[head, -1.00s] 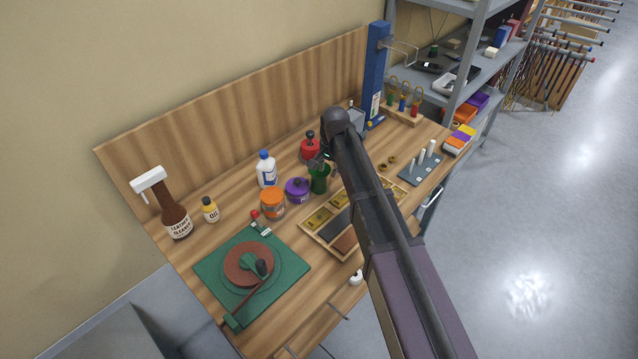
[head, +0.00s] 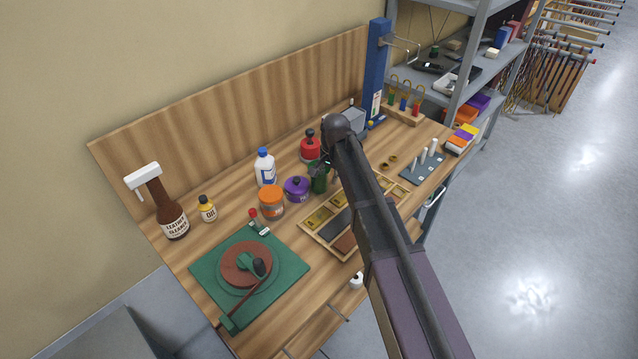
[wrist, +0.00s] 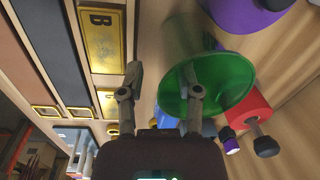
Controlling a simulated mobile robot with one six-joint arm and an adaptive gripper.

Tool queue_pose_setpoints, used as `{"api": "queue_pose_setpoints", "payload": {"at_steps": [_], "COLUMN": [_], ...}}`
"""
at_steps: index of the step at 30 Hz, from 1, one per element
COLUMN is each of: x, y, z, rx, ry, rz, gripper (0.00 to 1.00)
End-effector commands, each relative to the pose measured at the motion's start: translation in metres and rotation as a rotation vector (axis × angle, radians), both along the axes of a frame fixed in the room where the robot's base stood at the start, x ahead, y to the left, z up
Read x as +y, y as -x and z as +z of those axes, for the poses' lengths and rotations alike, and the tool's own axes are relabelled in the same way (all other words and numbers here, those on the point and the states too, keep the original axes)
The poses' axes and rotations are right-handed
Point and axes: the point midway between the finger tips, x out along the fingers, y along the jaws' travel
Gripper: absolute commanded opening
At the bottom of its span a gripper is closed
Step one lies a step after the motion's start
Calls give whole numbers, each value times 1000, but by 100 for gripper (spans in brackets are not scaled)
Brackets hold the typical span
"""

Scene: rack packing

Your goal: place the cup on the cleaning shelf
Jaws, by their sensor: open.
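The green cup (head: 319,184) stands on the wooden workbench, beside the purple pot, partly hidden by my gripper and arm. In the wrist view the green cup (wrist: 232,88) shows its round rim, large and close. My gripper (wrist: 162,72) is open, with one finger across the cup's rim and the other to the left of the cup. Whether the finger touches the cup, I cannot tell. In the head view my gripper (head: 323,167) is small and dark over the cup. A grey shelf unit (head: 462,75) stands beyond the bench; which shelf is for cleaning is not clear.
A purple pot (head: 296,189), an orange jar (head: 271,202), a white bottle (head: 265,168) and a red-topped container (head: 310,146) stand close by. A wooden tray (head: 312,236) lies in front.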

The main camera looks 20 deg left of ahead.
Motion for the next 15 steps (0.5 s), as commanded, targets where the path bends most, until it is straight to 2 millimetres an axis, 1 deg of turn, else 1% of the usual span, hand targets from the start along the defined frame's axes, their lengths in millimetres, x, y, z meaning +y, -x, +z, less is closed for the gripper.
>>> {"api": "queue_pose_setpoints", "payload": {"at_steps": [1, 6, 15], "x": [1, 2, 2], "y": [0, 0, 0], "z": [-8, -17, -18], "rx": [0, 0, 0], "ry": [0, 0, 0], "rz": [0, 0, 0], "gripper": [45, 45, 45]}}
